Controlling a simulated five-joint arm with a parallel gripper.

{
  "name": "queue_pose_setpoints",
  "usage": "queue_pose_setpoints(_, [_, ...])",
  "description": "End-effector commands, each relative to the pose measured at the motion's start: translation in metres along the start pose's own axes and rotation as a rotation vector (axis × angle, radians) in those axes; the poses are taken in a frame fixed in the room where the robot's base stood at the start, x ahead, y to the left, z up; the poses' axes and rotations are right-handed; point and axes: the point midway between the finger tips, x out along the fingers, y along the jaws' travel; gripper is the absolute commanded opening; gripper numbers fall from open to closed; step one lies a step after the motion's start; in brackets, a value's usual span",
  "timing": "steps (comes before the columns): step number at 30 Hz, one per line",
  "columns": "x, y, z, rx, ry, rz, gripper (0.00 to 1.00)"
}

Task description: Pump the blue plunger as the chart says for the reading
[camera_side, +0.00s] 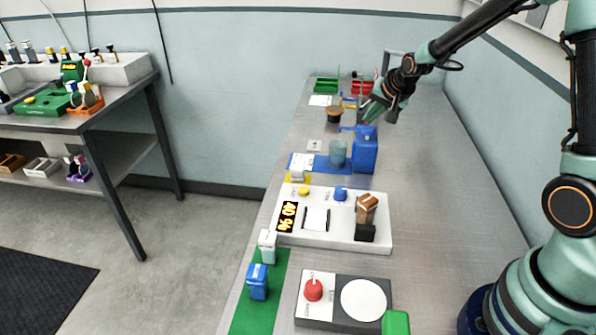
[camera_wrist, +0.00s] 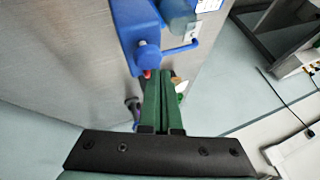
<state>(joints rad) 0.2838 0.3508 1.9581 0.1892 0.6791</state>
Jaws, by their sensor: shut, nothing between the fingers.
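A blue pump jug (camera_side: 364,155) stands on the far half of the bench, with a blue plunger top and a side spout. The wrist view shows the jug (camera_wrist: 135,25) and its round blue plunger head (camera_wrist: 148,54). A translucent blue cup (camera_side: 338,153) stands left of the jug. My gripper (camera_side: 369,112) is shut and empty, above and just beyond the jug in the side view. Its green fingers (camera_wrist: 165,76) are together beside the plunger head; contact cannot be told. A white console (camera_side: 337,237) carries a lit yellow display (camera_side: 287,216), seen sideways and not surely legible.
A red dial (camera_side: 313,289) sits on a nearer box. A brown-topped pot (camera_side: 334,115) and green and red trays (camera_side: 326,85) stand beyond the jug. The bench's right side is clear.

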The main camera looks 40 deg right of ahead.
Motion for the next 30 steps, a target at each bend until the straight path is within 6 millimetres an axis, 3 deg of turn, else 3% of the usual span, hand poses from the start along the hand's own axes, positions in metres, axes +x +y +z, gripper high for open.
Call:
queue_pose_setpoints(12, [-0.004,-0.002,-0.003,0.0,0.002,-0.001,0.0])
queue_pose_setpoints(30, [-0.042,-0.02,-0.025,0.0,0.003,-0.002,0.0])
